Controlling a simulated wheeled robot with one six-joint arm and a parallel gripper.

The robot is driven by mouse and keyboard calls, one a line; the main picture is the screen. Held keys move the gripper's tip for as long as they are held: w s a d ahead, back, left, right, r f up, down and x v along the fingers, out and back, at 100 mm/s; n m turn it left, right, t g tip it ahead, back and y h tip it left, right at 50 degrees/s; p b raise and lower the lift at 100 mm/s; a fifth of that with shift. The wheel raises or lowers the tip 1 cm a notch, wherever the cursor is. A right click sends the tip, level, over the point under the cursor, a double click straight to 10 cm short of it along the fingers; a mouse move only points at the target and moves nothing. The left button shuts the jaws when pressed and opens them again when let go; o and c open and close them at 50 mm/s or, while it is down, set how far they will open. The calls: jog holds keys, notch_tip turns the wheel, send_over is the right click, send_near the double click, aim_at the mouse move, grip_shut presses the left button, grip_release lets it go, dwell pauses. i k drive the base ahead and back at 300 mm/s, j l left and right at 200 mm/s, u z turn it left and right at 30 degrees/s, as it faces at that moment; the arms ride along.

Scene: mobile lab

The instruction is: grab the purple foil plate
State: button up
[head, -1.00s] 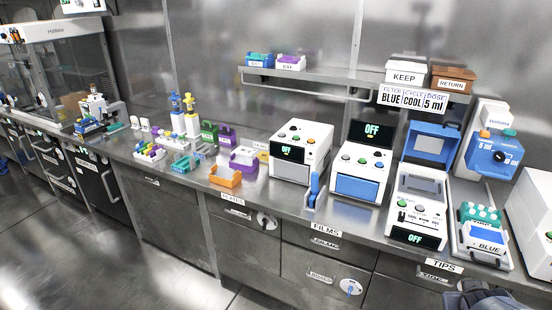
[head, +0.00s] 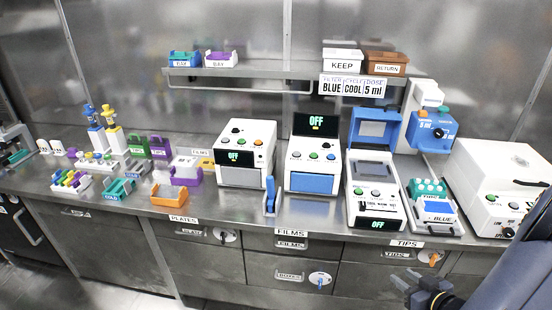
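Several purple items stand on the bench, and I cannot tell for certain which one is the foil plate. A low purple tray (head: 186,176) sits left of the first white machine, with a pale block at its back left. A purple upright holder (head: 159,148) stands behind it beside a green one. My gripper (head: 406,290) is at the lower right, in front of the drawers and below the bench top. Its fingers look apart, with nothing between them. It is far from all the purple items.
An orange tray (head: 169,195) lies at the bench's front edge, with a teal rack (head: 119,190) to its left. White machines (head: 247,154) fill the middle and right. The wall shelf (head: 245,74) overhangs behind. The floor shows at the lower left.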

aim_at(184, 176)
jog(key=i+j, duration=0.25)
jog(key=j, duration=0.2)
jog(key=i+j+z, duration=0.15)
jog(key=j, duration=0.35)
jog(key=i+j, duration=0.3)
jog(key=j, duration=0.15)
jog(key=i+j+z, duration=0.1)
jog(key=j, duration=0.4)
jog(key=i+j, duration=0.3)
jog(key=j, duration=0.2)
jog(key=i+j+z, duration=0.15)
jog(key=j, duration=0.35)
jog(key=i+j, duration=0.2)
jog(key=j, duration=0.35)
jog(key=i+j+z, duration=0.1)
jog(key=j, duration=0.4)
jog(key=i, duration=0.05)
